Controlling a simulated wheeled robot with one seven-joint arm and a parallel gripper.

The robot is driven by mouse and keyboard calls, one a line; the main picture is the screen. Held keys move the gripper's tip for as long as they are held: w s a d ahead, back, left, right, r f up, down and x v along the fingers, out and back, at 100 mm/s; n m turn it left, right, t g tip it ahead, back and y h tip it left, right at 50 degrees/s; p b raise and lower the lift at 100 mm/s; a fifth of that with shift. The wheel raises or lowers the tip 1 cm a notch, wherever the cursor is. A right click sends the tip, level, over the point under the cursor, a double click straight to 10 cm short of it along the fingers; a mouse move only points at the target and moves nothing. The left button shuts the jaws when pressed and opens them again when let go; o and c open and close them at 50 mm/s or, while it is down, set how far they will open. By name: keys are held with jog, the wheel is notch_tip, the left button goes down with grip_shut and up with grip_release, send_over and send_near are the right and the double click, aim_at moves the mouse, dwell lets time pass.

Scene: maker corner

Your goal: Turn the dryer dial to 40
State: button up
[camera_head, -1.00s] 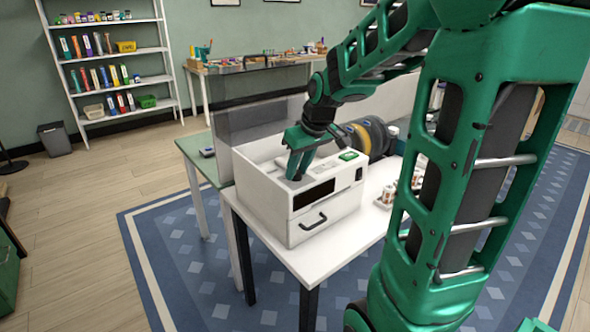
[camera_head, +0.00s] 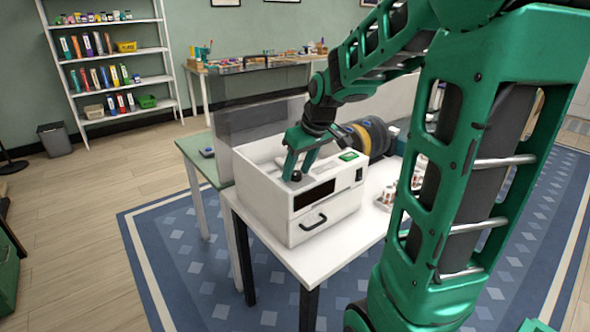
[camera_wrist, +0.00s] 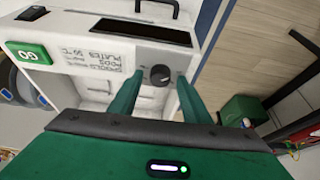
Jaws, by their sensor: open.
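The dryer (camera_head: 300,215) is a white box with a front handle, a dark window and a green button, standing on a white table. Its dial (camera_wrist: 160,75) is a round black knob on a grey plate in the wrist view, and it also shows in the head view (camera_head: 296,176). My gripper (camera_head: 297,168) is above the dryer top, over the dial. In the wrist view its two green fingers (camera_wrist: 157,85) are apart, one on each side of the dial. I cannot tell whether they touch it. Printed lines next to the dial include "50 °C"; the dial's setting is not readable.
A green GO button (camera_wrist: 28,54) is on the dryer beside the printed text. The dryer's clear lid (camera_head: 255,120) stands raised behind. Spools (camera_head: 368,137) are behind the dryer, and small containers (camera_head: 387,195) are on the white table (camera_head: 350,236) to its right.

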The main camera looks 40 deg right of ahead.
jog(key=v, duration=1)
jog(key=shift+r, duration=0.35)
jog(key=shift+s, duration=0.1)
jog(key=s+a+f+m+g, duration=0.1)
jog(key=s+f+m, duration=0.1)
jog(key=s+f, duration=0.2)
jog(key=s+a+f+m+g, duration=0.1)
jog(key=s+f, duration=0.3)
jog(key=s, duration=0.7)
jog(key=s+a+f+m+g, duration=0.1)
jog(key=s+f+m+g, duration=0.1)
jog(key=s+f+m, duration=0.2)
jog(key=s+f, duration=0.1)
jog(key=s, duration=0.2)
jog(key=shift+s+g, duration=0.3)
